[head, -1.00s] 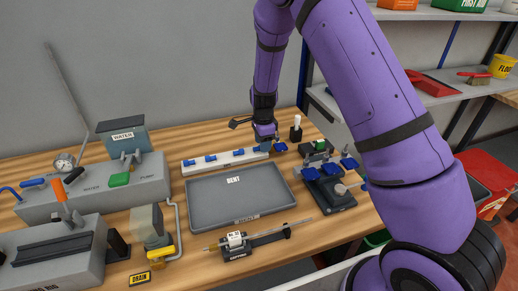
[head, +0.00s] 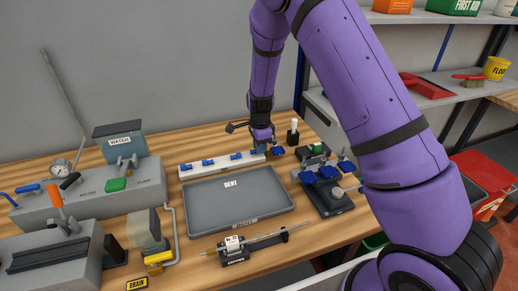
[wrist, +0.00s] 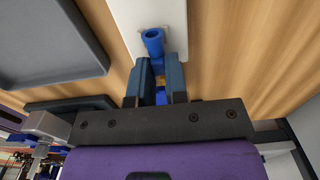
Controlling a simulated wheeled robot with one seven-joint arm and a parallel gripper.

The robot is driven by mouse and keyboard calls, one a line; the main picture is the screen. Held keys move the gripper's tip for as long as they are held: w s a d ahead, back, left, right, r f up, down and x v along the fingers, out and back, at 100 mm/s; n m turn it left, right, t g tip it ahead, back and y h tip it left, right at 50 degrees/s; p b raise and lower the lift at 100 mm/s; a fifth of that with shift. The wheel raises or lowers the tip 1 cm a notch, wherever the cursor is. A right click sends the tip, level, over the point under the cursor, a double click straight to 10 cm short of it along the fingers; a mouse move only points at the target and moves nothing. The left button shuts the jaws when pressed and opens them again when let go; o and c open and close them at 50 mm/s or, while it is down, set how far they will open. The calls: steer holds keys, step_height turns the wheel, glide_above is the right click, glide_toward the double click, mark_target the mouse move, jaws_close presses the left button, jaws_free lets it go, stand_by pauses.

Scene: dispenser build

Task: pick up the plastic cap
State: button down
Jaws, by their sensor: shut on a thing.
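The plastic cap appears to be the blue piece (wrist: 153,42) with a round hollow end, at the end of a white rail (wrist: 127,14) in the wrist view. My gripper (wrist: 160,75) is shut on it, with one dark finger on each side of its lower part. The part between the fingers is partly hidden. In the head view my gripper (head: 263,147) points down at the right end of the white rail (head: 222,166), and the held piece is mostly hidden there. Whether it is clear of the rail I cannot tell.
Several similar blue pieces (head: 208,163) sit along the rail. A grey tray (head: 275,213) lies in front of it. A dark fixture with blue parts (head: 335,205) stands to the right, and a small black stand with a white top (head: 293,133) is close behind my gripper.

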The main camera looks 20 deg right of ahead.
steer(key=shift+r, duration=0.4)
step_height(320, 180, up, 2)
steer(key=shift+r, duration=0.15)
steer(key=s+a, duration=0.2)
steer(key=s, duration=0.2)
steer(key=s+a+r, duration=0.1)
steer(key=s+a, duration=0.2)
steer(key=s, duration=0.2)
steer(key=s+a, duration=0.3)
steer(key=s, duration=0.1)
steer(key=shift+s+a+r, duration=0.25)
steer(key=shift+s, duration=0.05)
steer(key=c, duration=1.8)
jaws_free()
jaws_close()
